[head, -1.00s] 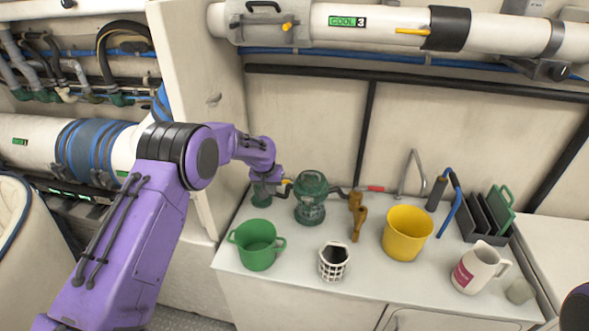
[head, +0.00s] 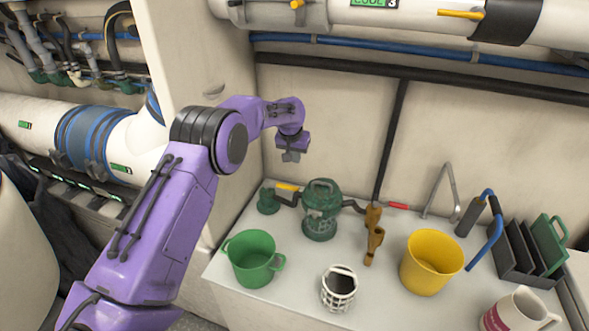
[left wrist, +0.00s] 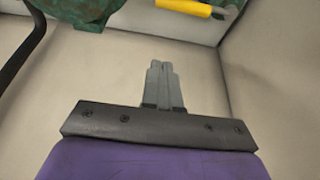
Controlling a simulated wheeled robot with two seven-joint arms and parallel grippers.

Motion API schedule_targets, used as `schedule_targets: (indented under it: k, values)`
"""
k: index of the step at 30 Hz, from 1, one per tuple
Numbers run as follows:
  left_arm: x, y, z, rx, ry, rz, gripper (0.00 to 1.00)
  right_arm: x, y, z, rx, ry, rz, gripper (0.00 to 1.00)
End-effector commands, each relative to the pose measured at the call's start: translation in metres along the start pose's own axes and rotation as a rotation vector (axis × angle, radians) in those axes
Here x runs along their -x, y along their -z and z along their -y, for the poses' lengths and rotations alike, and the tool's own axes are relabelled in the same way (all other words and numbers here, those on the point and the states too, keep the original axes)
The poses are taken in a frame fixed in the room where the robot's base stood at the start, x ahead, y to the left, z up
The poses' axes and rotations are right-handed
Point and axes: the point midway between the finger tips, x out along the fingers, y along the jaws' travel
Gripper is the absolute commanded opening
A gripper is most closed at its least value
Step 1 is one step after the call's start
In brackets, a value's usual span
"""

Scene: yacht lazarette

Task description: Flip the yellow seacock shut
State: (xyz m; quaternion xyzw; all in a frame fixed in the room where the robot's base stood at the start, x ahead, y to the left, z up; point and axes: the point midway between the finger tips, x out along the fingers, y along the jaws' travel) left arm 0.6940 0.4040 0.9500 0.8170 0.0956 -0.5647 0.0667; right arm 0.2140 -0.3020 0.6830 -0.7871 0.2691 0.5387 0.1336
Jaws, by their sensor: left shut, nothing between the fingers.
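The yellow seacock lever (head: 288,187) lies roughly level at the back left of the white counter, between a small green valve body (head: 268,201) and the green strainer (head: 321,212). The lever also shows at the top edge of the left wrist view (left wrist: 184,6), partly cut off. My left gripper (head: 291,157) hangs above the lever, apart from it and pointing down. Its grey fingers are together and empty, also in the left wrist view (left wrist: 162,85). My right gripper is not in view.
A red handle (head: 397,205) lies behind. A wall panel (head: 200,60) stands close to my left arm.

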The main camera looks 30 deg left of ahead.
Motion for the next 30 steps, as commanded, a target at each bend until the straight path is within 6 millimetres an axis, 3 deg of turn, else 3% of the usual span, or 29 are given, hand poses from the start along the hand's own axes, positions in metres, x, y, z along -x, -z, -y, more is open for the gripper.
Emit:
schedule_targets:
  k: [9, 17, 18, 30]
  values:
    - [-0.062, -0.002, 0.002, 0.002, 0.002, 0.004, 0.0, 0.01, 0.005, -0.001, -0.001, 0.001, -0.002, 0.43]
    - [-0.095, -0.003, 0.002, 0.002, 0.002, 0.002, 0.0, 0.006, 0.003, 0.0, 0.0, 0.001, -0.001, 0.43]
    - [-0.087, -0.002, 0.001, 0.003, 0.0, 0.002, 0.0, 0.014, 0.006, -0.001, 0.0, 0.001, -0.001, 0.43]
    - [-0.082, -0.034, 0.001, 0.001, 0.001, 0.003, 0.0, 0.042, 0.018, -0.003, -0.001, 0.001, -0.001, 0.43]
